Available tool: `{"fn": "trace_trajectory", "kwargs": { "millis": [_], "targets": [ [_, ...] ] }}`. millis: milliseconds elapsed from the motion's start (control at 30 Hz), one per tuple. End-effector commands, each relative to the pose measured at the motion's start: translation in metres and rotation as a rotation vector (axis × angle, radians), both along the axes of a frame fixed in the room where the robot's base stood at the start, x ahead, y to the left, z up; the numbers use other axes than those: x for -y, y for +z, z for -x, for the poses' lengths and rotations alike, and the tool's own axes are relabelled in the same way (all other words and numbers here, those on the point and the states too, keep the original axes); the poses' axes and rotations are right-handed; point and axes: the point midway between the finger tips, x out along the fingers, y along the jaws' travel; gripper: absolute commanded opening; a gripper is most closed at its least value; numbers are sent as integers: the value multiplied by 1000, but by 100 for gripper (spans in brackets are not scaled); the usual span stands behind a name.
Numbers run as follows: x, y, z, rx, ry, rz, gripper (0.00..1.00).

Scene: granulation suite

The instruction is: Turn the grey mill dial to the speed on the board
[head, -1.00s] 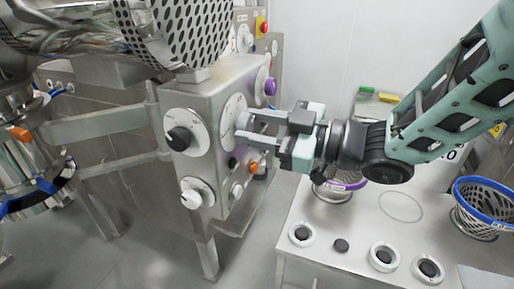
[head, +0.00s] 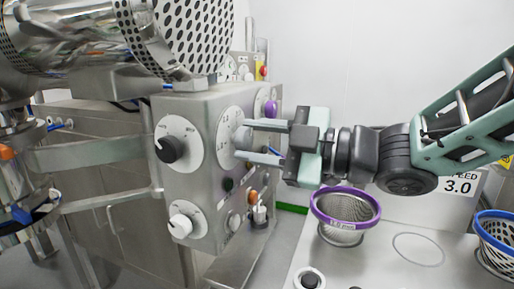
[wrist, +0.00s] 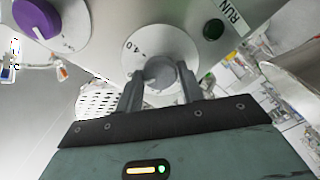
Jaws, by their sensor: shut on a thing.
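The grey mill dial (head: 240,139) sits on a white round scale plate (head: 227,124) on the side face of the steel control box. In the wrist view the grey dial (wrist: 159,73) is between the two fingers. My gripper (head: 250,141) is shut on it, with one finger above and one below in the head view. The scale is partly hidden by the fingers, and I cannot read the dial's setting. The speed board (head: 461,184) at the right reads 3.0, partly covered by my arm.
A black dial (head: 170,149) and a white dial (head: 181,225) are on the box's front face. A purple knob (head: 271,108) is beyond the grey dial. A green button (wrist: 210,29) labelled RUN is beside it. A purple-rimmed sieve (head: 343,212) stands on the table below my gripper.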

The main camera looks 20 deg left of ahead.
Motion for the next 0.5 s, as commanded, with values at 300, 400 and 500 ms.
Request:
{"fn": "trace_trajectory", "kwargs": {
  "millis": [300, 400, 500],
  "targets": [
    [0, 0, 0, 1, 0, 1, 15],
    [0, 0, 0, 1, 0, 1, 57],
    [0, 0, 0, 1, 0, 1, 59]
  ]
}}
